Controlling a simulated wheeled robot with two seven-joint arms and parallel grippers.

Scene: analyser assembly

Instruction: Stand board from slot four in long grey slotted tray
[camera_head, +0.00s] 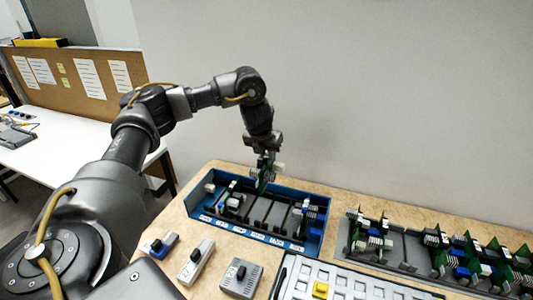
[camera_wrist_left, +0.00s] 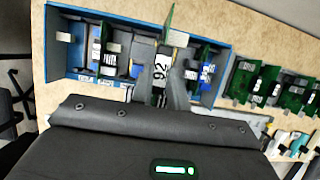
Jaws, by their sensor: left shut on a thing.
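My left gripper (camera_head: 265,157) is shut on a green board (camera_head: 264,181), pointing down over the back part of the blue slotted case (camera_head: 316,244). The board hangs upright. In the left wrist view the held board (camera_wrist_left: 169,20) shows a white label reading 92 between the fingers (camera_wrist_left: 162,88). Whether its lower edge is fully clear of the case is hard to tell. The long grey slotted tray (camera_head: 412,244) lies to the right, with several green boards (camera_head: 463,248) standing in it; it also shows in the left wrist view. My right gripper is not in view.
Other boards stand at the left and right ends of the blue case; its middle is largely open. Small grey and blue modules (camera_head: 196,261) lie in front. A white-grey panel (camera_head: 345,284) with a yellow block (camera_head: 320,289) is at the front. A wall rises behind the table.

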